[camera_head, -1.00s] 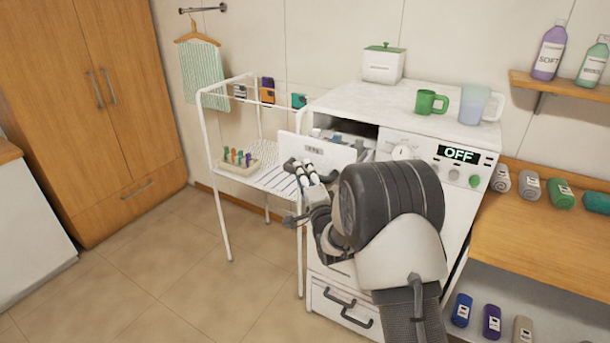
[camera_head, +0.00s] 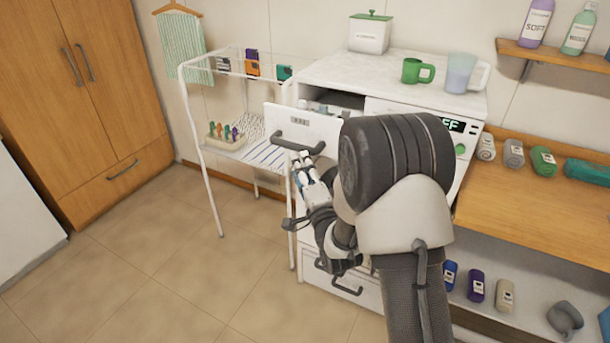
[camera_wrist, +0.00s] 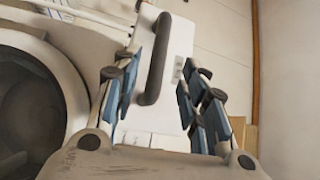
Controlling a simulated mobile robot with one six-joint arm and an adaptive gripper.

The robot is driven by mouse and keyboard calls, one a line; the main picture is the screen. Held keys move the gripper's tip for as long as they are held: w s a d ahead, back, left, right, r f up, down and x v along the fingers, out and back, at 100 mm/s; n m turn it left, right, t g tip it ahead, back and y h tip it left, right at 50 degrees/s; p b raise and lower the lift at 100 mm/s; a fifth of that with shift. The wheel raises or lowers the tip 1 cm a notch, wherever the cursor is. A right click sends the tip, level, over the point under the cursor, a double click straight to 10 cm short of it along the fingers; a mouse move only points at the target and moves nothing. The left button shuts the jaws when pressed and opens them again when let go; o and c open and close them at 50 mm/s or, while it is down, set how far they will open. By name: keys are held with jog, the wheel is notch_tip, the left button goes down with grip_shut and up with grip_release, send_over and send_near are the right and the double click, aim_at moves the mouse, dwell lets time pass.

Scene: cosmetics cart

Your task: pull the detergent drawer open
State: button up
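The detergent drawer (camera_head: 318,128) stands pulled out from the upper left of the white washing machine, with its compartment partly showing behind the front. Its dark bar handle (camera_head: 297,146) is on the white front panel and also shows in the wrist view (camera_wrist: 156,62). My gripper (camera_head: 303,161) is just below and in front of the handle. In the wrist view my gripper (camera_wrist: 158,98) is open, with blue-padded fingers apart on both sides of the handle's lower end. Nothing is held between them. My arm hides much of the machine's front.
A white drying rack (camera_head: 190,110) stands close to the left of the machine. A green mug (camera_head: 411,71), a clear jug (camera_head: 460,74) and a white box (camera_head: 368,36) stand on top. A wooden shelf unit (camera_head: 530,203) is at right. Floor at lower left is clear.

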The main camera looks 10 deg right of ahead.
jog(key=v, duration=0.2)
jog(key=shift+s, duration=0.3)
jog(key=shift+d, duration=0.1)
jog(key=s+d+r+n+g+h, duration=0.3)
jog(key=s+r+n+g, duration=0.4)
jog(key=s, duration=0.4)
jog(key=s+f+n+g, duration=0.1)
jog(key=s+n+g, duration=0.6)
jog(key=s, duration=2)
jog(key=shift+s+d+f+g, duration=0.2)
jog(key=shift+s+d+g, duration=0.1)
jog(key=shift+d+g, duration=0.1)
